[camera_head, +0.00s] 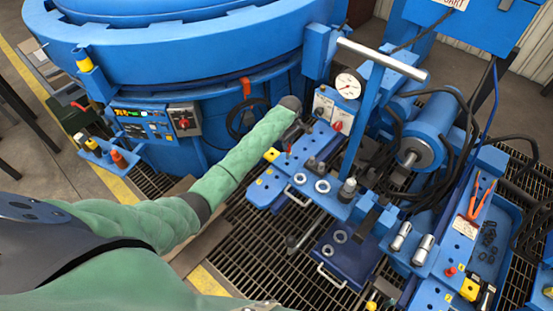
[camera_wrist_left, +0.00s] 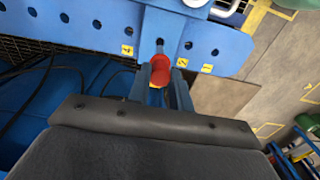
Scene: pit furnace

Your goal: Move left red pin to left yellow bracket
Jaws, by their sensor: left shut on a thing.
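My left arm reaches in from the left to the blue fixture by the furnace, and its gripper (camera_head: 291,134) is partly hidden by the dark wrist. In the left wrist view the gripper (camera_wrist_left: 162,88) is shut on the left red pin (camera_wrist_left: 160,70), whose round red head shows between the fingers, close to a blue plate with holes. The pin shows as a small red spot in the head view (camera_head: 289,149). The left yellow bracket (camera_head: 271,155) is on the fixture's left end, just left of the pin. Whether the pin touches the plate cannot be told. My right gripper is out of view.
A pressure gauge (camera_head: 347,86) and a blue post with a grey handle (camera_head: 382,59) stand right of the gripper. A right red pin (camera_head: 450,271) and yellow bracket (camera_head: 470,289) are at lower right. Floor grating (camera_head: 255,240) lies below the fixture.

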